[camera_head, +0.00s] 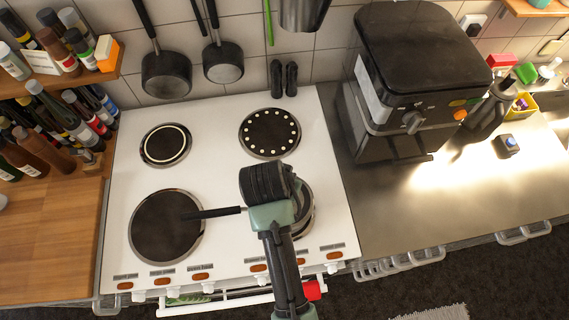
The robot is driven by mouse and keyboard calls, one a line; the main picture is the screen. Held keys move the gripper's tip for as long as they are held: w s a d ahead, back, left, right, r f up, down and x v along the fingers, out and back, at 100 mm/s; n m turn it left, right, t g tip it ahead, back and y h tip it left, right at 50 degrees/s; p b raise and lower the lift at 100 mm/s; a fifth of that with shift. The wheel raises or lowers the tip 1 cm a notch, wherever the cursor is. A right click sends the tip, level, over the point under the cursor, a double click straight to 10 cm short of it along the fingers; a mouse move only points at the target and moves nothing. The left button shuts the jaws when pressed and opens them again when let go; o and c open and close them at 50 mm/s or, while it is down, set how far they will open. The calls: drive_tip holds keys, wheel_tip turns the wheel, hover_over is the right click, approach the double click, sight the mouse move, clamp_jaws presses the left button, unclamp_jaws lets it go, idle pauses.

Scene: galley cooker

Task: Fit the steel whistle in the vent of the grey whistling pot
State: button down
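A pot (308,214) sits on the front right plate of the white cooker, mostly hidden behind my arm; only a curved rim shows at its right side. A dark handle (215,213) sticks out to the left, over the edge of the front left plate, and seems to belong to this pot. My gripper (268,184) is above the pot in this view; its fingers are hidden by my own wrist, so I cannot tell whether it is open or holds anything. I cannot make out the steel whistle or the pot's vent.
The white cooker top (215,125) has a bare front left plate (166,226) and two bare rear plates. Two dark pans (167,75) hang on the tiled wall. A black appliance (420,60) stands on the steel counter (400,215), whose front is clear. Bottles crowd the left shelves.

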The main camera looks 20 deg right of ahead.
drive_tip(key=shift+f, duration=0.25)
drive_tip(key=shift+c, duration=0.2)
unclamp_jaws()
idle(0.3)
drive_tip(key=shift+r, duration=0.1)
drive_tip(key=p+v, duration=0.8)
drive_tip(key=v, duration=0.2)
idle(0.3)
idle(0.9)
